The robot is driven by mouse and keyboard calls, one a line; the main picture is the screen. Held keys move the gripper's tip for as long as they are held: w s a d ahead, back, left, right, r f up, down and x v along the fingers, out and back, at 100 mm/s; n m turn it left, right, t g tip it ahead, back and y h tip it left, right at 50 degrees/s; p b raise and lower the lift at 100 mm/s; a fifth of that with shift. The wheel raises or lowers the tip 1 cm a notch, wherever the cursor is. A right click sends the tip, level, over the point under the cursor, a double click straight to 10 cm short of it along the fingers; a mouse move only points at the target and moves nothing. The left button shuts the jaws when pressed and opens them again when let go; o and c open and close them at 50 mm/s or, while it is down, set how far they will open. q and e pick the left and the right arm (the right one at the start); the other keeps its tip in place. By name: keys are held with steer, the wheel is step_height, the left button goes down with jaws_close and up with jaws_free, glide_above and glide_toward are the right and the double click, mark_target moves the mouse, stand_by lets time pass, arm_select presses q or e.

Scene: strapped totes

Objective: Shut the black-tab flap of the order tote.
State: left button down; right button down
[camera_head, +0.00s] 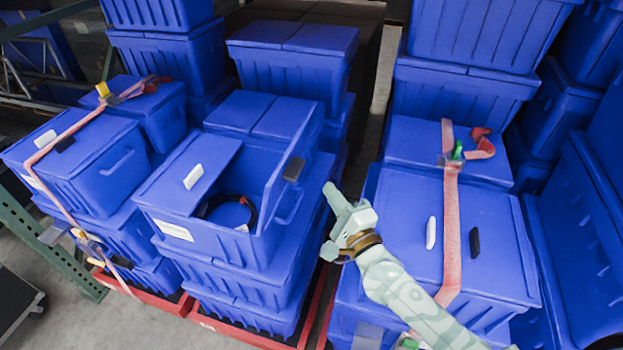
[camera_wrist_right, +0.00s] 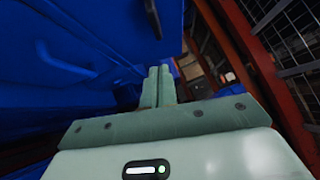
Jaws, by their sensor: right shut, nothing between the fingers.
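The order tote (camera_head: 205,236) is the blue tote in the middle stack, open on its right half. Its black-tab flap (camera_head: 278,190) stands raised at the right side, with the black tab (camera_head: 293,168) near its upper edge. Its white-tab flap (camera_head: 180,185) lies flat over the left half. Inside the opening sits a dark coiled item (camera_head: 231,208). My right gripper (camera_head: 331,190) is shut and empty, just right of the raised flap and apart from it. The right wrist view shows its closed fingers (camera_wrist_right: 158,82) beside blue tote walls. My left gripper is not seen.
A strapped tote (camera_head: 85,165) stands left. Another strapped tote (camera_head: 385,225), with a pink strap (camera_head: 451,220), stands right, close to my right arm. More blue totes (camera_head: 295,60) stack behind. A narrow gap lies between the middle and right stacks.

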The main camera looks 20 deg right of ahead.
mark_target(295, 169)
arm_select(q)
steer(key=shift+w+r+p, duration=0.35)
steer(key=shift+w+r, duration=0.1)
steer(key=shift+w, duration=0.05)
arm_select(e)
steer(key=shift+w+a+r, duration=0.2)
steer(key=shift+w+a, duration=0.4)
steer(key=shift+w, duration=0.05)
steer(key=shift+w+a+r, duration=0.25)
steer(key=shift+w+a, duration=0.3)
steer(key=shift+w, duration=0.1)
steer(key=shift+w+a+r, duration=0.2)
steer(key=shift+w+a, duration=0.4)
steer(key=shift+w, duration=0.05)
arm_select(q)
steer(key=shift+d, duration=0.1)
